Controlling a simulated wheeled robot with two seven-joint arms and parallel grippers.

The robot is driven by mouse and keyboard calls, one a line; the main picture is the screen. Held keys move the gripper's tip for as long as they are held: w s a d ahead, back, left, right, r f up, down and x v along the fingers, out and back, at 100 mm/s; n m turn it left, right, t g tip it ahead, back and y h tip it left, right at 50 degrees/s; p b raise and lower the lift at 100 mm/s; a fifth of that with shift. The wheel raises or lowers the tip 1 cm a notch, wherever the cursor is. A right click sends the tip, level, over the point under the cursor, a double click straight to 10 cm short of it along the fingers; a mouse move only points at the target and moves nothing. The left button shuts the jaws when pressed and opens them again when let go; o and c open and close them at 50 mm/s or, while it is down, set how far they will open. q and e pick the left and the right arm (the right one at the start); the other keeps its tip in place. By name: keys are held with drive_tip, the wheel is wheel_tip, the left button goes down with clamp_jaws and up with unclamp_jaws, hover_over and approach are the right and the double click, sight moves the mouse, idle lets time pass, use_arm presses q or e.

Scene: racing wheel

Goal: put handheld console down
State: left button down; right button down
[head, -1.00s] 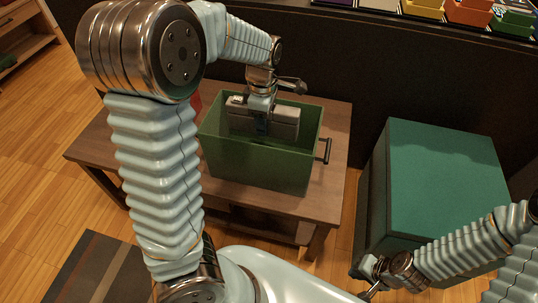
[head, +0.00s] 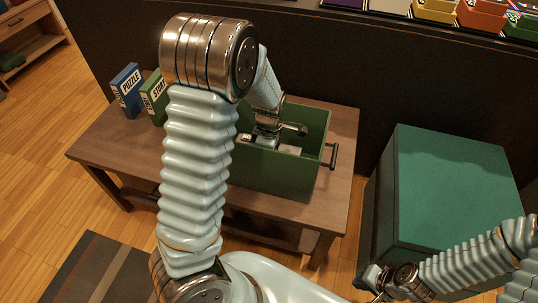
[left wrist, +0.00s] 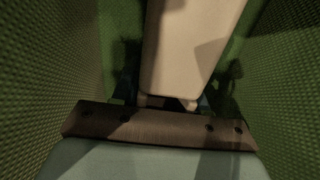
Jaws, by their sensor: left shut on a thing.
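The handheld console (head: 288,149) is a pale grey slab, mostly hidden in the head view by my left gripper and the bin wall. In the left wrist view the pale console (left wrist: 190,45) lies just beyond the gripper's dark bar. My left gripper (head: 268,143) reaches down inside the green bin (head: 275,177) and is shut on the console. Whether the console touches the bin floor is hidden. My right gripper (head: 376,282) is low at the right, beside the teal cabinet and away from the bin; its fingers are too unclear to judge.
The bin stands on a brown wooden table (head: 110,145), with a dark handle (head: 333,156) on its right side. A blue puzzle box (head: 127,90) and a green story box (head: 153,98) stand at the table's back left. A teal cabinet (head: 450,185) is to the right.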

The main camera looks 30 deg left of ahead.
use_arm(q)
drive_tip(key=shift+f, duration=0.15)
drive_tip(key=c, duration=0.6)
unclamp_jaws()
wheel_tip(320, 180, up, 12)
drive_tip(key=p, duration=0.2)
drive_tip(key=shift+r, duration=0.25)
